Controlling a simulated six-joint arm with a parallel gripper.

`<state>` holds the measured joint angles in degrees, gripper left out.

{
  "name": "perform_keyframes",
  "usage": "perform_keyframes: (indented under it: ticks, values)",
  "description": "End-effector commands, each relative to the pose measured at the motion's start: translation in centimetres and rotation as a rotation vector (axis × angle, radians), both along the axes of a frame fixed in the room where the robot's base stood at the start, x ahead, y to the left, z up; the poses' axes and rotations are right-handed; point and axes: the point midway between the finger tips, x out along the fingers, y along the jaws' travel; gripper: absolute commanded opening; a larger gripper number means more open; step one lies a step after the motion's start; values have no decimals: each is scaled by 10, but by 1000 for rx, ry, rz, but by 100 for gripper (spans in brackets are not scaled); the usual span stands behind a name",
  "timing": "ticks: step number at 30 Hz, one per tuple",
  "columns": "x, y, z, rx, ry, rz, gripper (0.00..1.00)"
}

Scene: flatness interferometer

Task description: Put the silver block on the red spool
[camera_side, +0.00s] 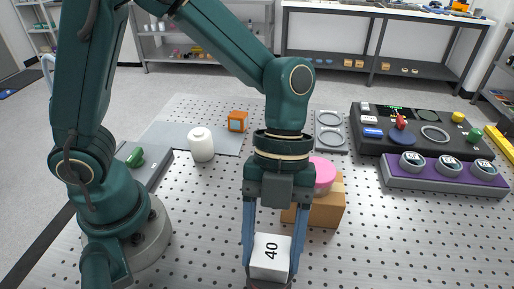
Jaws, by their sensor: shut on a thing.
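A silver-white block (270,257) marked "40" is between the fingers of my gripper (268,262), near the bottom centre. My gripper points down and is shut on it. Whether the block touches the table is hard to tell. A small red piece (401,122), which may be the red spool, stands over a blue disc (402,137) on the dark panel (378,110) at the back right. It is far behind and to the right of my gripper, and its shape is too small to make out fully.
A brown box (327,207) with a pink round piece (324,174) stands just behind my gripper. A white jar (202,145) and an orange cube (237,121) stand at the left. A purple-topped rack (440,177) holds three round pieces. The perforated table (400,240) is clear at front right.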

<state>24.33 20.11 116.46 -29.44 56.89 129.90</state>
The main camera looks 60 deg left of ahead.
Motion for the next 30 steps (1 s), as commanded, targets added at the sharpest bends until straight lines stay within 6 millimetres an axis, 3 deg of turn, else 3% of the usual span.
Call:
perform_keyframes:
  ticks: [7, 8, 9, 10, 22, 30]
  values:
    - [0, 0, -2, 0, 1, 1, 0]
    - [0, 0, -2, 0, 0, 0, 74]
    - [0, 0, -2, -1, -1, 0, 89]
    - [0, 0, -2, -1, -1, 0, 92]
    - [2, 0, 4, -2, -3, 2, 92]
    - [18, 15, 46, -5, -8, 4, 92]
